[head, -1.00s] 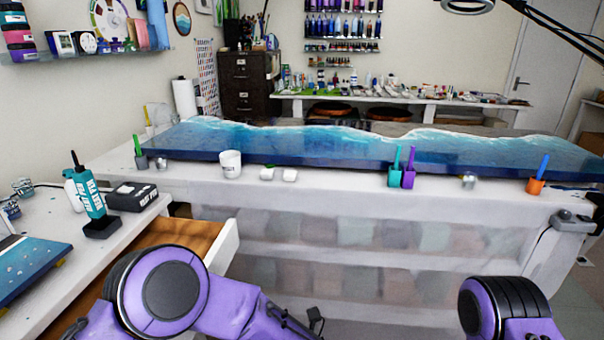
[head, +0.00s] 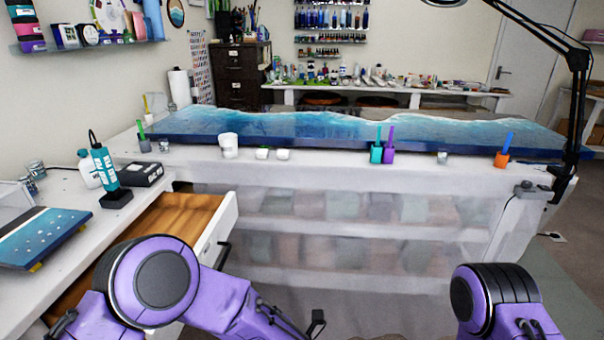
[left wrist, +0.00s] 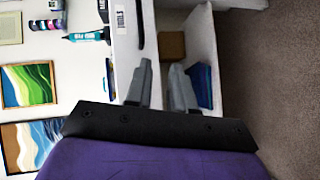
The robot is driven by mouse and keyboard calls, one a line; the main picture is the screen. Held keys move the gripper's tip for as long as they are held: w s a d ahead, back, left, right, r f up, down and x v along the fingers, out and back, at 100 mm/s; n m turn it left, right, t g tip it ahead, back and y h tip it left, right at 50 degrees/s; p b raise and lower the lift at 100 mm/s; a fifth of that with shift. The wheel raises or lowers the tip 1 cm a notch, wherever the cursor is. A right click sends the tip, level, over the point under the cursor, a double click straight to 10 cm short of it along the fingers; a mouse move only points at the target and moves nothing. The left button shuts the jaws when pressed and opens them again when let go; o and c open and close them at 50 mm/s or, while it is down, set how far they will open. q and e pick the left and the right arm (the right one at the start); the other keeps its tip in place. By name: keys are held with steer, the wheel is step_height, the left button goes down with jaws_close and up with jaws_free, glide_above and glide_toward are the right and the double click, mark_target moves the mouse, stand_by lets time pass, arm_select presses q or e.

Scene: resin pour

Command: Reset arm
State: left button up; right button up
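My left arm (head: 155,285) comes in at the lower left of the head view, folded, in front of the open drawer. Its gripper is not clear in the head view. In the left wrist view my left gripper (left wrist: 163,80) shows two grey fingers held apart, with nothing between them. My right arm (head: 500,300) shows only as a purple and black joint at the lower right. My right gripper is not in view.
An open wooden drawer (head: 178,214) juts from the left desk beside my left arm. A teal torch (head: 106,168) stands on that desk. A long white table (head: 330,168) ahead carries a blue resin slab (head: 300,130), cups and pots. A black lamp arm (head: 577,110) stands at right.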

arm_select(q)
steer(key=s+a+f+m+h, duration=0.3)
steer(key=f+m+h, duration=0.1)
steer(key=f+m, duration=0.3)
steer(key=s+a+f+m+h, duration=0.2)
steer(key=f+m+h, duration=0.1)
steer(key=f+m, duration=0.35)
steer(key=s+a+f+m+g, duration=0.2)
steer(key=s+a, duration=0.5)
steer(key=s, duration=0.4)
steer(key=s+a+f+m+g, duration=0.3)
steer(key=s+a+f+g, duration=0.2)
steer(key=s+a, duration=0.3)
steer(key=s, duration=0.4)
steer(key=shift+f+g, duration=0.3)
